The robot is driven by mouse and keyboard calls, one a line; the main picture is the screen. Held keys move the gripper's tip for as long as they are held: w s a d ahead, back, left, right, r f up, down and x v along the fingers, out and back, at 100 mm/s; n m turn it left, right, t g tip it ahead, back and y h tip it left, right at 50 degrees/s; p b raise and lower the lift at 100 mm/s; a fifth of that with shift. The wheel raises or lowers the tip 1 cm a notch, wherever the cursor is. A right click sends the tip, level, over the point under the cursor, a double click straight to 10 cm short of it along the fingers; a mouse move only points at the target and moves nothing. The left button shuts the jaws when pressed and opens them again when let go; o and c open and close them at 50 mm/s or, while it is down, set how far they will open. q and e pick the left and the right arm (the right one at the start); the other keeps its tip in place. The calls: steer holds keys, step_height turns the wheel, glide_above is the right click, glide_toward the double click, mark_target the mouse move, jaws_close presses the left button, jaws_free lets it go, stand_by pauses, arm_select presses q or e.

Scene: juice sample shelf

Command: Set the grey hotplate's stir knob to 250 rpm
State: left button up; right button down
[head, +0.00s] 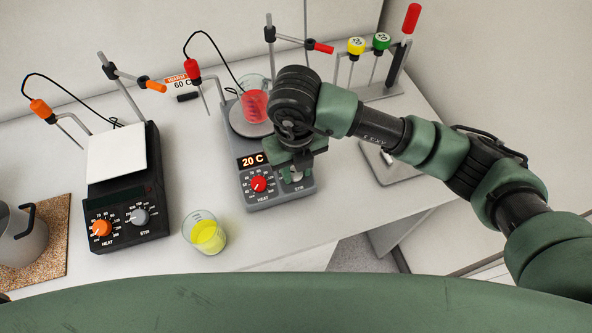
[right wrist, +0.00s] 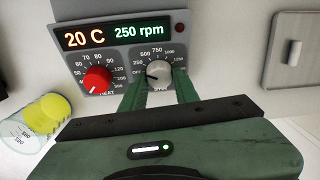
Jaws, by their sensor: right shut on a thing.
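The grey hotplate (head: 278,190) stands in the middle of the bench, with a beaker of red liquid (head: 254,104) on its round plate. In the right wrist view its display (right wrist: 118,34) reads 20 C and 250 rpm. The grey stir knob (right wrist: 159,73) sits right of the red heat knob (right wrist: 97,80), with its dark pointer turned to the left side of the dial. My right gripper (right wrist: 160,82) is shut on the stir knob, one green finger on each side. In the head view my right gripper (head: 297,174) partly covers the knob. My left gripper is not in view.
A black hotplate (head: 130,190) with orange and grey knobs stands to the left. A beaker of yellow liquid (head: 206,233) is near the bench's front edge, between the hotplates. A metal pot (head: 22,232) stands on a cork mat at far left. Stands with probes line the back.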

mark_target(296, 175)
steer(key=shift+w+r, duration=0.1)
stand_by(0.4)
steer(key=c, duration=1.1)
jaws_free()
steer(key=shift+o, duration=0.2)
steer(key=r+b, duration=0.1)
steer(key=r, duration=0.2)
steer(key=r+b, duration=0.1)
steer(key=r, duration=0.2)
steer(key=shift+s+r, duration=0.2)
steer(key=shift+r, duration=0.05)
steer(key=shift+s+r, duration=0.1)
steer(key=shift+r, duration=0.5)
